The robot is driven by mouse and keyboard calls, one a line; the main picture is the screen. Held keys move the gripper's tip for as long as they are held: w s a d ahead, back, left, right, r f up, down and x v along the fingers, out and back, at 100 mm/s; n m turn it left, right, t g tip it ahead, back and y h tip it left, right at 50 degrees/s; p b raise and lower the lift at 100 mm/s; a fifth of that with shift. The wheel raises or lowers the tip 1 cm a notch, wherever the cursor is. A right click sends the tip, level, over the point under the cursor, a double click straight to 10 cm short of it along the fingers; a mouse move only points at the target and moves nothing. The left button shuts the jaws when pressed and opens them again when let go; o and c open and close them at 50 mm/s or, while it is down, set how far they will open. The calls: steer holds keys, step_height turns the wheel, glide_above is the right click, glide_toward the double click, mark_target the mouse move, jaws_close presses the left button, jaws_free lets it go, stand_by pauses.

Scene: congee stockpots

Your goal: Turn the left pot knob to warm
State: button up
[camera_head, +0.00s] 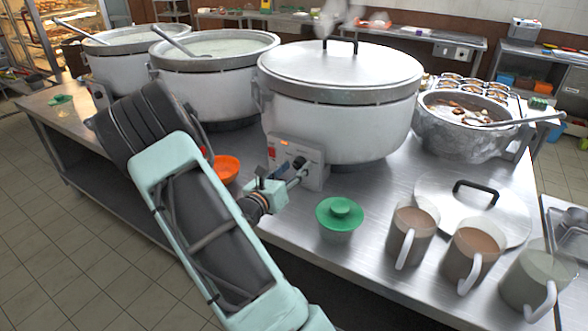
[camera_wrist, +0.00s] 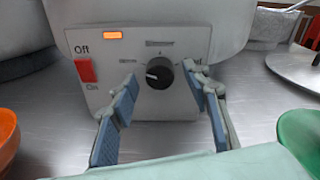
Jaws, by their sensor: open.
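My gripper (camera_wrist: 162,84) is open. Its blue-padded fingertips are on the left and right of a black knob (camera_wrist: 161,72), apparently apart from it. The knob sits on a pale control box (camera_wrist: 190,42) with a lit orange lamp and a red Off/On switch (camera_wrist: 86,70). The knob's white mark points left. The small print around it is partly blurred and partly hidden by the right finger. In the head view, my gripper (camera_head: 292,174) is at the control box (camera_head: 313,165) of the lidded pot (camera_head: 330,125). Two open pots, one in the middle (camera_head: 215,85) and one farther left (camera_head: 125,68), stand beyond.
An orange bowl (camera_head: 226,168) is left of the box. A green-lidded container (camera_head: 340,218) is to the right. Several mugs (camera_head: 412,235) stand near the table's front right edge, by a loose lid (camera_head: 504,215). A soup pot (camera_head: 448,133) with a ladle is at right.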

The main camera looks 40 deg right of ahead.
steer(key=v, duration=1.1)
steer(key=shift+s+a, duration=0.2)
steer(key=shift+a, duration=0.15)
steer(key=shift+r, duration=0.1)
